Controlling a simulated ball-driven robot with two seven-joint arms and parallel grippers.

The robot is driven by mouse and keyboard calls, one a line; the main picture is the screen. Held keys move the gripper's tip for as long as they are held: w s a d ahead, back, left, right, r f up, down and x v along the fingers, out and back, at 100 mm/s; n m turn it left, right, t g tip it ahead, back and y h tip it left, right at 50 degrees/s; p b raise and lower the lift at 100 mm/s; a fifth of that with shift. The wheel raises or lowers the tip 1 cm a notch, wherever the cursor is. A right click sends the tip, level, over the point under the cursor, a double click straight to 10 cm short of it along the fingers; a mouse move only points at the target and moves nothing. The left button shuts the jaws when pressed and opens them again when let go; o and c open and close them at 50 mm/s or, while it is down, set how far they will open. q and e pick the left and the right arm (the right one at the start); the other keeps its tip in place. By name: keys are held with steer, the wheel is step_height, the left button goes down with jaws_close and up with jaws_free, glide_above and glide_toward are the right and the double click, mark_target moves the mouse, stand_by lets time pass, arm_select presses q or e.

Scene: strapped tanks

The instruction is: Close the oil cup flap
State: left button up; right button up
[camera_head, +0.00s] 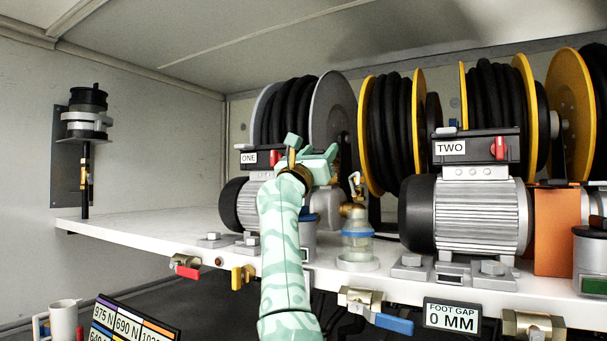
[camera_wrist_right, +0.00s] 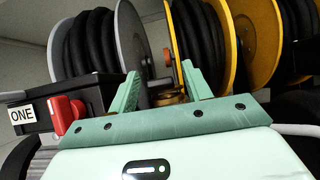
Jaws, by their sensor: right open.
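My right gripper (camera_head: 312,147) is raised in front of pump ONE, with its pale green fingers apart and nothing visible between them. In the right wrist view the open fingertips (camera_wrist_right: 160,70) point toward the reels, and a brass part (camera_wrist_right: 171,98) shows low between them, partly hidden by the gripper. In the head view a brass fitting (camera_head: 352,210) sits above a clear bowl with a blue ring (camera_head: 357,234), right of my gripper. A small silvery piece (camera_head: 356,184) stands upright above the fitting. I cannot tell for sure which piece is the oil cup flap. My left gripper is not in view.
Motor TWO (camera_head: 478,215) stands to the right on the white shelf (camera_head: 140,228). Hose reels (camera_head: 390,130) fill the back. Valves with red, yellow and blue handles (camera_head: 394,324) line the shelf's front edge. The shelf's left part is clear.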

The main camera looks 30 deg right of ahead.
steer(key=b+v, duration=0.5)
steer(key=v, duration=1)
steer(key=shift+a, duration=0.35)
steer(key=shift+s, duration=0.1)
